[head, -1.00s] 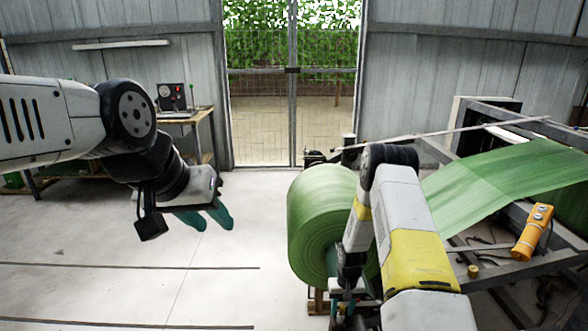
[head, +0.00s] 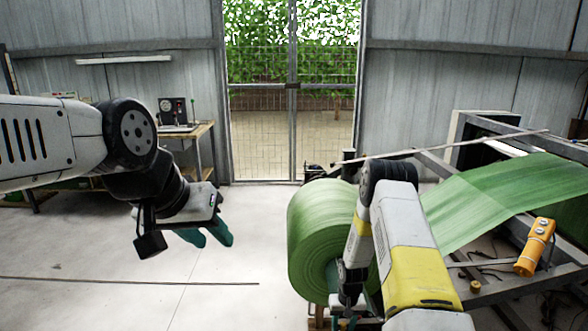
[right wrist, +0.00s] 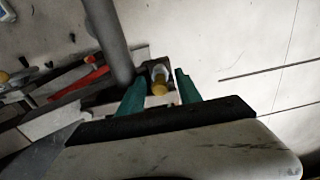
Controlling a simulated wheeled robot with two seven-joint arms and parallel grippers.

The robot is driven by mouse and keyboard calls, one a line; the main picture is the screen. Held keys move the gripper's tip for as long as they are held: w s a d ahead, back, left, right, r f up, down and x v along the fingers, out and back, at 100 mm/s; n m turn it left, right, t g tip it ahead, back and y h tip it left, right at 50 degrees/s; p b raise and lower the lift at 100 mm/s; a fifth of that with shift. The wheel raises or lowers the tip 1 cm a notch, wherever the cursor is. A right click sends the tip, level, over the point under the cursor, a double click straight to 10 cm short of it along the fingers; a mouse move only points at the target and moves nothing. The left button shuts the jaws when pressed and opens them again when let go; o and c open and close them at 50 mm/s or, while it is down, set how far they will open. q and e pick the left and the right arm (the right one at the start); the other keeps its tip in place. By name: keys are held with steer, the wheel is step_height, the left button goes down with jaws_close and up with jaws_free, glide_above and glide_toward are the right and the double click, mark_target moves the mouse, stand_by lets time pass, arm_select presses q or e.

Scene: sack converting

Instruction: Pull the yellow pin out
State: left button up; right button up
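The yellow pin (right wrist: 159,88) shows in the right wrist view as a yellow end with a pale, shiny part behind it. It lies between the teal fingertips of my right gripper (right wrist: 159,86), with a gap on each side. That gripper is open, and I cannot tell how deep the pin is between the fingers. In the head view my right gripper is low beside the roll, mostly hidden by my forearm and the picture's bottom edge. My left gripper (head: 208,232) hangs over bare floor at the left, its teal fingers apart and empty.
A large green roll (head: 318,240) feeds a green sheet (head: 500,200) over a metal frame at the right. An orange control box (head: 535,247) hangs there. In the right wrist view a grey bar (right wrist: 107,40) stands close left of the fingers.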

mark_target(343, 323)
jaws_close()
stand_by(1.4)
steer(key=shift+r, duration=3)
steer(key=shift+d+r, duration=0.1)
steer(key=shift+r, duration=0.15)
